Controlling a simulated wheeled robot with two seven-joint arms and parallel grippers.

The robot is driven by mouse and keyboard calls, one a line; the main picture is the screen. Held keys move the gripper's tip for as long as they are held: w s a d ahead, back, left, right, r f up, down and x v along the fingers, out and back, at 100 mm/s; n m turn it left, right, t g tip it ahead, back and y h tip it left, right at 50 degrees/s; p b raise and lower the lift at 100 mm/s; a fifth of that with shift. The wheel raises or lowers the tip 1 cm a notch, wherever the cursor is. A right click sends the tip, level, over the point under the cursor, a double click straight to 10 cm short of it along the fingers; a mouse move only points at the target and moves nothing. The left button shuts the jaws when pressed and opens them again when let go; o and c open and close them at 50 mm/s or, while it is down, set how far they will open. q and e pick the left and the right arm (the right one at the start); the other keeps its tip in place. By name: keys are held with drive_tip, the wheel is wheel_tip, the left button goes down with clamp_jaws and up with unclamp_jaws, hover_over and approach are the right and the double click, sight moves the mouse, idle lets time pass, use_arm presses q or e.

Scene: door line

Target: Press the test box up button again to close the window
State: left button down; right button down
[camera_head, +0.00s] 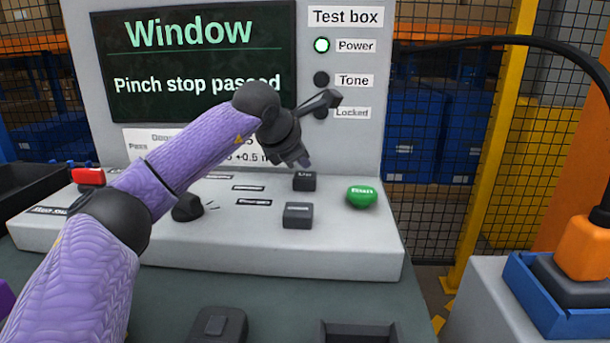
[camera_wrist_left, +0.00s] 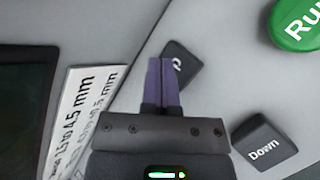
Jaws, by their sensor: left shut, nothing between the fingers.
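The test box (camera_head: 340,247) stands in front of me with a sloped panel and a screen (camera_head: 200,62) reading "Window" and "Pinch stop passed". The dark up button (camera_head: 304,183) is on the panel, behind the down button (camera_head: 298,215). My left gripper (camera_head: 304,161) is shut and empty, with its tips just above the up button. In the left wrist view the purple fingers (camera_wrist_left: 161,82) partly cover the up button (camera_wrist_left: 184,62); I cannot tell whether they touch it. The down button (camera_wrist_left: 263,142) is clear at lower right. My right gripper is out of view.
A green Run button (camera_head: 361,196) lies right of the up button. A dark knob (camera_head: 187,208) and a red switch (camera_head: 88,176) are to the left. A yellow post (camera_head: 490,150) stands at right.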

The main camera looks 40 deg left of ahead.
use_arm(q)
drive_tip(key=shift+f, duration=0.35)
drive_tip(key=shift+f, duration=0.1)
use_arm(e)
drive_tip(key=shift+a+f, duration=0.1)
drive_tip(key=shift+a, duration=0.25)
